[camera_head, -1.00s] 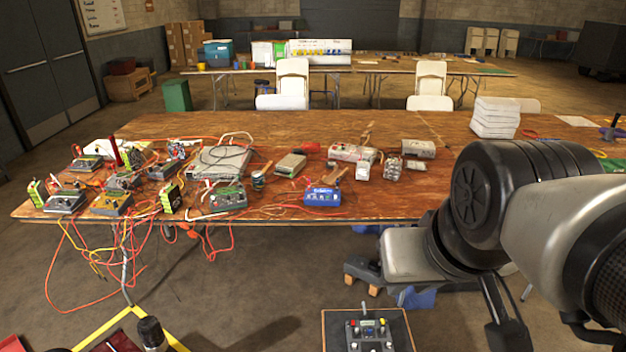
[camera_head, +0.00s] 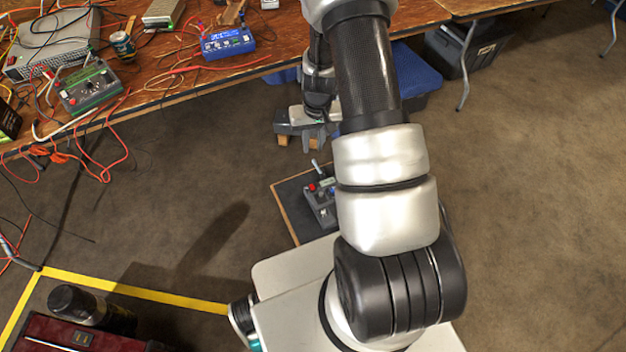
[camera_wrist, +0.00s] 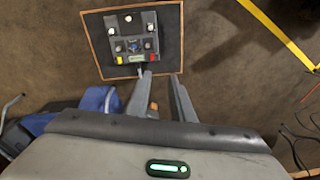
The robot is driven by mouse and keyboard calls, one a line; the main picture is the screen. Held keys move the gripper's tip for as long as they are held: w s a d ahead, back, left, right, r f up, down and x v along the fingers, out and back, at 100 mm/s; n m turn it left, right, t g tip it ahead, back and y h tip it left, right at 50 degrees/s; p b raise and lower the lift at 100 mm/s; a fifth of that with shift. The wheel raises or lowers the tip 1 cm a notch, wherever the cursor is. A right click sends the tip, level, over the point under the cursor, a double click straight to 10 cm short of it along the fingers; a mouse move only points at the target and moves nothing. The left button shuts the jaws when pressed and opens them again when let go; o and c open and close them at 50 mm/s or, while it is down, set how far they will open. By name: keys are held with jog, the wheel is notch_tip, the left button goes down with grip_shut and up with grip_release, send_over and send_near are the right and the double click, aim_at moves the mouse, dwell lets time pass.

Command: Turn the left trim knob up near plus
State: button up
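The grey control box (camera_wrist: 132,38) sits on a dark mat with a wooden edge (camera_wrist: 172,12) on the floor. Its face shows several pale knobs, a yellow button (camera_wrist: 119,60), a red button (camera_wrist: 153,58) and a label between them. I cannot tell which knob is the left trim knob, and the plus mark is too small to read. In the head view the box (camera_head: 318,207) is partly hidden by my arm. My gripper (camera_wrist: 160,77) is open and empty, its fingertips near the box's label edge in the wrist view. They appear apart from the knobs.
The wooden table (camera_head: 165,92) with wired devices and a blue box (camera_head: 228,43) stands behind. Red wires hang from its edge. Yellow floor tape (camera_head: 140,292) and a dark red case (camera_head: 60,335) lie at lower left. Open floor lies to the right.

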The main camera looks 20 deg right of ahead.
jog(key=g+b, duration=0.1)
jog(key=b, duration=0.2)
send_over(323, 211)
notch_tip(323, 211, down, 17)
notch_tip(323, 211, down, 17)
jog(key=b, duration=0.4)
jog(key=shift+d, duration=0.1)
grip_shut()
